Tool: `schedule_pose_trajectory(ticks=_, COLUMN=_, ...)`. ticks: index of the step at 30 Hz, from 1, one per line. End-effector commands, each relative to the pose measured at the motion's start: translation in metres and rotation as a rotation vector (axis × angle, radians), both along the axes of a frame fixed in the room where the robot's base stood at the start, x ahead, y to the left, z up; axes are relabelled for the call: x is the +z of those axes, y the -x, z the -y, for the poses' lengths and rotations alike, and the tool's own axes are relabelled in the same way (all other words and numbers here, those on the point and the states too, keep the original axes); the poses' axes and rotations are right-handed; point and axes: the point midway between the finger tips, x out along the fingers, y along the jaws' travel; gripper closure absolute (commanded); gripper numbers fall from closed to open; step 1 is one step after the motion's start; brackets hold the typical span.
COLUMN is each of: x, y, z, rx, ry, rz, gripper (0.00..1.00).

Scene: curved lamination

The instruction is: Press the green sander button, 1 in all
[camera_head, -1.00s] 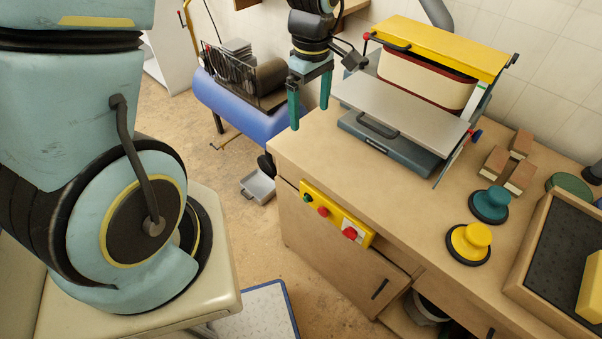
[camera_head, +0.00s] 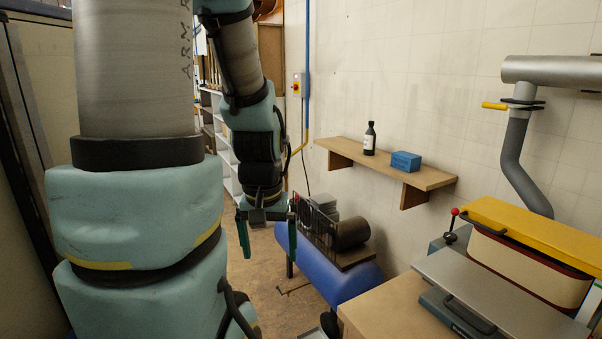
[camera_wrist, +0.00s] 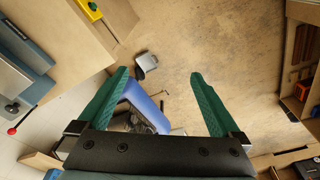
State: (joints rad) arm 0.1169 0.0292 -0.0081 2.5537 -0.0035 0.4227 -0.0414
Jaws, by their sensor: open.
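My gripper (camera_head: 267,228) hangs with its two green fingers pointing down in the head view, over the floor left of the blue tank. It is open and empty; in the wrist view the fingers (camera_wrist: 159,75) are spread apart with nothing between them. The yellow button panel (camera_wrist: 90,9) shows partly at the top left edge of the wrist view, on the workbench side, away from the fingers. Its green button is too small to make out clearly there. The panel is out of the head view. The sander with its yellow cover (camera_head: 535,235) stands on the bench at right.
The workbench (camera_head: 385,312) has its near left corner at bottom centre right. A blue tank (camera_head: 345,283) carrying a dark motor stands beside it. A wall shelf (camera_head: 385,163) holds a dark bottle (camera_head: 369,139) and a blue box (camera_head: 405,161).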

Motion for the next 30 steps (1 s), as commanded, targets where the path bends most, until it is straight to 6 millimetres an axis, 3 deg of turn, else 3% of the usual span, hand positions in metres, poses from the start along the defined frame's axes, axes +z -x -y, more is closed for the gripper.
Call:
schedule_pose_trajectory(ticks=9, x=0.0009, y=0.0017, z=-0.0053, rx=-0.02, ry=-0.004, rz=0.004, gripper=0.01)
schedule_pose_trajectory(ticks=30, x=0.0008, y=0.0015, z=-0.0048, rx=-0.019, ry=-0.004, rz=0.004, gripper=0.8)
